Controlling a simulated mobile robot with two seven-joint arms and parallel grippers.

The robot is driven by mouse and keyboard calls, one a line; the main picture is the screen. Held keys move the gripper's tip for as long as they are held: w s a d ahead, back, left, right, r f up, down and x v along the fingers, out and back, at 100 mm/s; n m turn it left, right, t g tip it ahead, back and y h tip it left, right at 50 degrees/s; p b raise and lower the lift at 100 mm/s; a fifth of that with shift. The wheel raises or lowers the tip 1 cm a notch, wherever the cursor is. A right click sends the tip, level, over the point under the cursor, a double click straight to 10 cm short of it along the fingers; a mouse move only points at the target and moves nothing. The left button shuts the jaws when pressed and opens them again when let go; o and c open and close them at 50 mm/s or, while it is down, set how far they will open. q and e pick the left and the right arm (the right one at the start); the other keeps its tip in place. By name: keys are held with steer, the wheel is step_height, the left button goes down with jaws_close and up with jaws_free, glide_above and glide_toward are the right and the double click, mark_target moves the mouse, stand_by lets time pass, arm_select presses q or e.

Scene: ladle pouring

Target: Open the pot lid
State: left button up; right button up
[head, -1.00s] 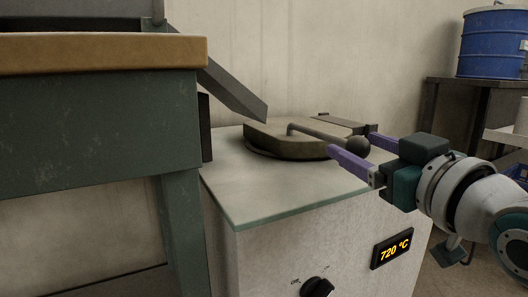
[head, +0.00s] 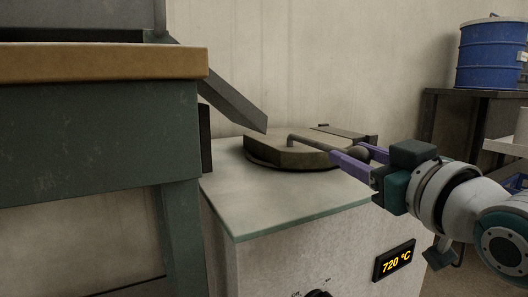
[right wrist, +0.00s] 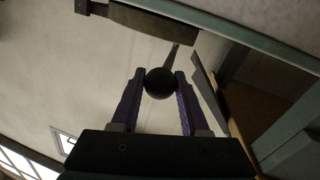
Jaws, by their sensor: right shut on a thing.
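The pot lid (head: 290,153) is a thick dark slab lying flat on top of the white furnace (head: 290,205). Its bent rod handle (head: 315,143) ends in a round dark knob (right wrist: 159,83). My right gripper (head: 355,154) comes in from the right, its purple fingers shut on the knob. In the right wrist view the knob sits between the two fingertips, with the rod running away behind it. The lid appears closed; the pot opening beneath is hidden. My left gripper is not in view.
A green workbench (head: 95,140) with a wooden top stands at the left, and a dark sloped chute (head: 232,97) reaches from it toward the lid. A temperature display (head: 394,260) reads 720 °C. A blue drum (head: 490,55) stands on a table at the back right.

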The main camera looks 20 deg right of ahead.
jaws_close()
stand_by(0.3)
stand_by(0.5)
